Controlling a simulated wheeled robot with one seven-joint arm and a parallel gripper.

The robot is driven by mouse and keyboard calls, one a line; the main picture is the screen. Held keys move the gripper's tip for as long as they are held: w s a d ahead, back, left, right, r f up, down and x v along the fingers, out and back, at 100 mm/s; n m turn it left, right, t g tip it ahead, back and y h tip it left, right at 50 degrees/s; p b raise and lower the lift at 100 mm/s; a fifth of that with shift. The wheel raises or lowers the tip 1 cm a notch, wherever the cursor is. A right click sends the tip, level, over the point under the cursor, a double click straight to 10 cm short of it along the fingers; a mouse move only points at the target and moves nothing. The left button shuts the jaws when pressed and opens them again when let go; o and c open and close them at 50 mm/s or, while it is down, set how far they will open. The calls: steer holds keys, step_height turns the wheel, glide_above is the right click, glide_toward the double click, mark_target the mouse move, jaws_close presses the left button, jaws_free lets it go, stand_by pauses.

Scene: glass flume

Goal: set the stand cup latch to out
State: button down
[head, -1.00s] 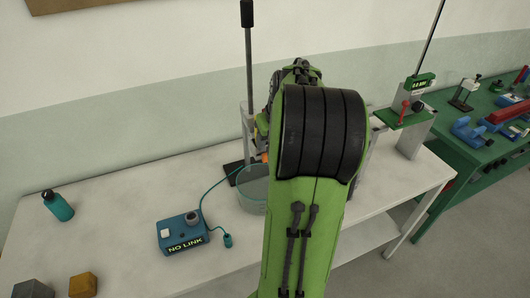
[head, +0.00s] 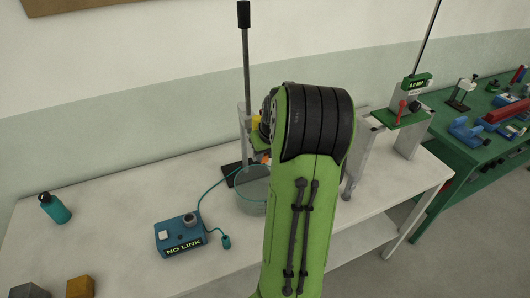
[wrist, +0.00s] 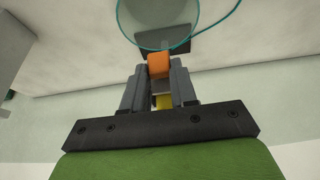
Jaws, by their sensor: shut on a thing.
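A small orange block (wrist: 159,64), apparently the cup latch, sits beside the cup. My gripper (wrist: 160,76) is shut on this orange block, with one finger on each side. A yellow piece (wrist: 163,102) shows between the fingers, nearer the palm. In the head view my arm hides most of the gripper and latch.
A teal box reading NO LINK (head: 181,236) has a cable running to the cup area. A teal bottle (head: 55,208) and two blocks (head: 80,286) are on the left. A grey upright frame with a green shelf (head: 398,117) stands right of my arm. The front middle of the table is clear.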

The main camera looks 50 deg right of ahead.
steer(key=shift+s+a+f+b, duration=0.1)
steer(key=shift+s+a+b, duration=0.2)
steer(key=shift+s+b, duration=0.25)
steer(key=shift+s+a, duration=0.1)
steer(key=c, duration=0.9)
jaws_free()
steer(key=shift+s, duration=0.1)
steer(key=p+v, duration=0.2)
steer(key=v, duration=1.4)
steer(key=shift+a, duration=0.15)
